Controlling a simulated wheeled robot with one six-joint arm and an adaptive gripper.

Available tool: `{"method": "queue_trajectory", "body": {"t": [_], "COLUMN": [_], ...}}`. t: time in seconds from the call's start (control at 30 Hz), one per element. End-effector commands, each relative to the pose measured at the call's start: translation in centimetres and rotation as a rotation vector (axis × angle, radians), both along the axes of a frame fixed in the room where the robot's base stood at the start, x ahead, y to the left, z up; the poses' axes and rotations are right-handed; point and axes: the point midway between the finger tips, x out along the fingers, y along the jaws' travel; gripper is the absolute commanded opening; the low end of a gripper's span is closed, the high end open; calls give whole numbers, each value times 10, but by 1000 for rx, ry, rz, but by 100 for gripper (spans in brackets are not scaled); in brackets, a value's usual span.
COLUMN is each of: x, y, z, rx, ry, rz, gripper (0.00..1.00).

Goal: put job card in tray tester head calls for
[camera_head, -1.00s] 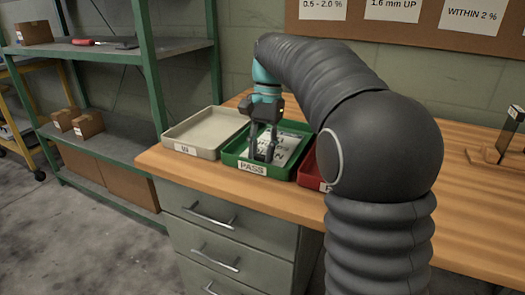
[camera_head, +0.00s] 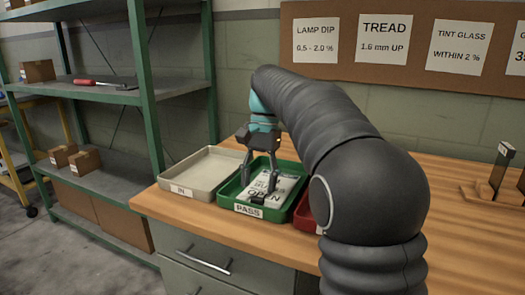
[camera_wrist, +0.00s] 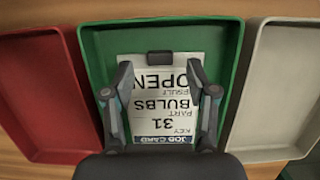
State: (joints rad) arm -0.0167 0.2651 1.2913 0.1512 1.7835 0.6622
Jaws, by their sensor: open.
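The white job card (camera_head: 266,184) lies in the green PASS tray (camera_head: 225,190). In the wrist view the card (camera_wrist: 165,103) appears upside down, with "JOB CARD", "31", "BULBS" and "OPEN" legible. A small dark block (camera_wrist: 160,58) sits at its edge near "OPEN". My gripper (camera_head: 258,183) is over the green tray with its fingers spread. In the wrist view my gripper (camera_wrist: 160,80) has one finger on each side of the card, apart from each other. I cannot tell whether the fingertips touch the tray floor. The tester head's reading is not in view.
A beige IN tray (camera_head: 168,184) stands left of the green tray. A red tray (camera_head: 305,215) stands right of it, partly hidden by my arm. Notices (camera_head: 385,40) hang on the wall board. A dark upright device (camera_head: 500,168) stands at the right. A shelf rack stands at the left.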

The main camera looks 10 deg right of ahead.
Motion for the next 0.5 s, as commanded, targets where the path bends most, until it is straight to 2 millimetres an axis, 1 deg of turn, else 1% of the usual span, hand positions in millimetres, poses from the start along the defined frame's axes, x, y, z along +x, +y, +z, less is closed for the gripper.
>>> {"method": "queue_trajectory", "body": {"t": [0.03,0.2,0.3,0.33,0.5], "x": [3,11,14,15,18], "y": [-2,-7,-10,-11,-12], "z": [14,48,66,70,81], "rx": [0,0,0,0,0], "ry": [-3,-3,-3,-1,-1], "rz": [0,-1,-1,-1,0], "gripper": [58,58,58,58,58]}}
